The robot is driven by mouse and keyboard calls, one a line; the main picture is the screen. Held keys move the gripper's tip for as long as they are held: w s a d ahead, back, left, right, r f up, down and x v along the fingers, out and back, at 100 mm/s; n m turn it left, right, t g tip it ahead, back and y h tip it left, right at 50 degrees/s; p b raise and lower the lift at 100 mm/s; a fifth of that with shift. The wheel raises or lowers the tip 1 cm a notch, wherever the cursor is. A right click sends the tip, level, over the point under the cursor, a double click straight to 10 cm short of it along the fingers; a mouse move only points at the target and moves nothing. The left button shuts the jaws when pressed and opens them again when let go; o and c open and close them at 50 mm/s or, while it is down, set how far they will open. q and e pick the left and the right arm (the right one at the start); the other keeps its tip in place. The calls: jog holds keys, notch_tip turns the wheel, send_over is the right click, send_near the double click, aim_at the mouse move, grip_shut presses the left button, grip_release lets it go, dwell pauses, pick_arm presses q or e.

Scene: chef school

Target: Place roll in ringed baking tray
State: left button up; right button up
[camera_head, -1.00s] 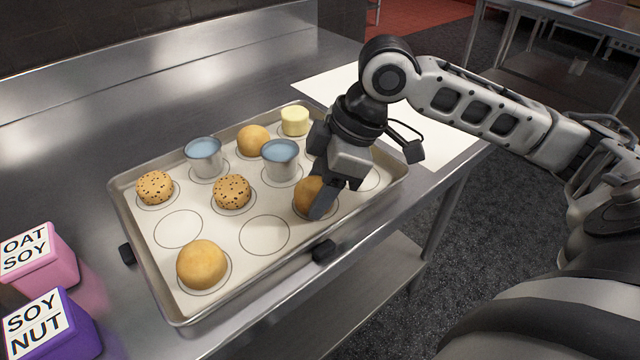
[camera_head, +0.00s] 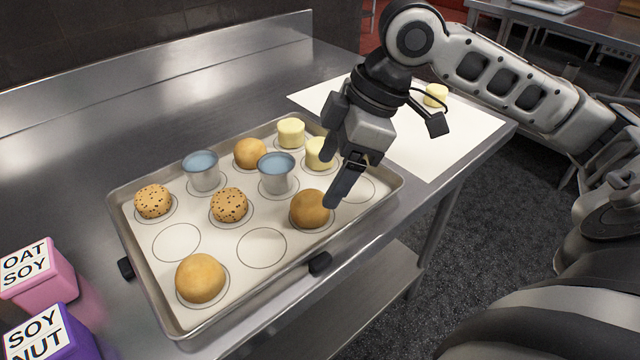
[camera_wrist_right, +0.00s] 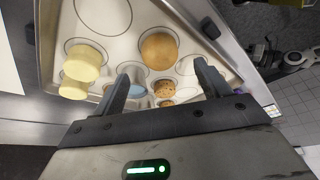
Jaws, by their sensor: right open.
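The baking tray (camera_head: 130,245) with printed rings lies on the steel table. A brown roll (camera_head: 311,208) sits inside a ring at its right front; a round brown roll, probably this one, shows between my fingers in the right wrist view (camera_wrist_right: 159,50). Two more plain rolls sit in rings, one at the front left (camera_head: 200,278) and one at the back (camera_head: 250,153). My right gripper (camera_head: 335,180) is open and empty, above and just right of the right-front roll; its open jaws also show in the right wrist view (camera_wrist_right: 163,78). My left gripper is not in view.
Two seeded rolls (camera_head: 229,204), two blue-topped metal cups (camera_head: 277,172) and two yellow cylinders (camera_head: 291,132) stand on the tray. Several rings are empty. Another yellow cylinder (camera_head: 436,95) stands on a white sheet (camera_head: 450,140). Pink (camera_head: 38,275) and purple (camera_head: 55,335) boxes are at left.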

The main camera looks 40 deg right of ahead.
jog(key=v, duration=0.5)
jog(key=shift+d+r+p, duration=0.1)
jog(key=shift+r+p, duration=0.2)
